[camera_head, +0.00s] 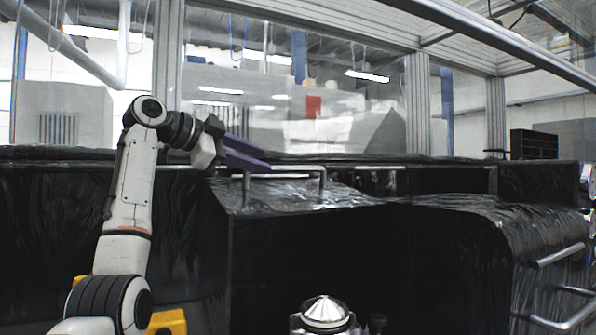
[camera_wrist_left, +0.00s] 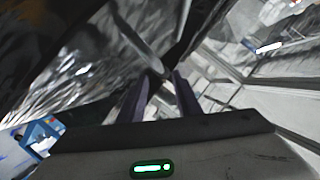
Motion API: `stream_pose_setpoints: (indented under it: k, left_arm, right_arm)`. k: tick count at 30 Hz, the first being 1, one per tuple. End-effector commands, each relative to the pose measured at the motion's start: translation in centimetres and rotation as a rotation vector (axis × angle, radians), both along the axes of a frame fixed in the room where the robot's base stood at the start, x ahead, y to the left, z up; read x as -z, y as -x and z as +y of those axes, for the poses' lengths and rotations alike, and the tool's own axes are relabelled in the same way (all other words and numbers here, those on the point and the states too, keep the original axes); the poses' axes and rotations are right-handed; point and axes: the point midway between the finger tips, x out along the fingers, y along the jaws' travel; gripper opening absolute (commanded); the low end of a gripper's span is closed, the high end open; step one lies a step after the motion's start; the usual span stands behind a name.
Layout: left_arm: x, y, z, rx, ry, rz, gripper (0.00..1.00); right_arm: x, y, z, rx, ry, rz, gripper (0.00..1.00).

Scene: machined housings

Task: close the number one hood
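A glossy black hood (camera_head: 300,197) is at the centre of the head view, with a grey bar handle (camera_head: 285,175) along its top. A wide dark opening shows below it. No number is legible on it. My left gripper (camera_head: 267,160) is above the hood, near the left part of the handle, with its purple fingers pointing right. In the left wrist view its fingers (camera_wrist_left: 160,90) are apart with nothing between them. A grey bar (camera_wrist_left: 143,52), seemingly the handle, lies just beyond the fingertips; contact cannot be told. My right gripper is not in view.
A curved black panel with bar handles (camera_head: 558,254) stands at the right. A silver cone-topped part (camera_head: 325,312) is at the bottom centre. A clear window and grey frame posts (camera_head: 418,105) rise behind the hood. A blue object (camera_wrist_left: 38,137) shows in the left wrist view.

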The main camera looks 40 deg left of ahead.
Motion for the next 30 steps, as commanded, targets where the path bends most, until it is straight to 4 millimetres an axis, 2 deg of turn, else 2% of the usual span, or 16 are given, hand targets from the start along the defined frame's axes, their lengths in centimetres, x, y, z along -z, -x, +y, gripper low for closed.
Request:
stream_pose_setpoints:
  k: [6,15,20,27,28,30]
  left_arm:
    - [1.0,-3.7,-0.9,0.003,0.002,0.006,0.31]
    - [2.2,-8.1,-1.7,0.001,0.002,0.004,0.31]
    - [2.6,-8.9,-1.8,0.000,0.000,0.003,0.31]
    - [2.7,-9.0,-1.8,0.000,0.000,0.001,0.31]
    - [2.7,-9.0,-1.8,0.000,0.000,0.001,0.29]
    - [2.7,-9.0,-1.8,0.001,0.000,0.002,0.17]
  right_arm:
    - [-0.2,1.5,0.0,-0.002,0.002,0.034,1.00]
    - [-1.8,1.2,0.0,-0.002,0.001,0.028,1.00]
    - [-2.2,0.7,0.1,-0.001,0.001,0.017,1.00]
    - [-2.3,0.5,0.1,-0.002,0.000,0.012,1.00]
    - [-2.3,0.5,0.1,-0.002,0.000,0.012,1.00]
    - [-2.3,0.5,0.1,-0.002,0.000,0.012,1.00]
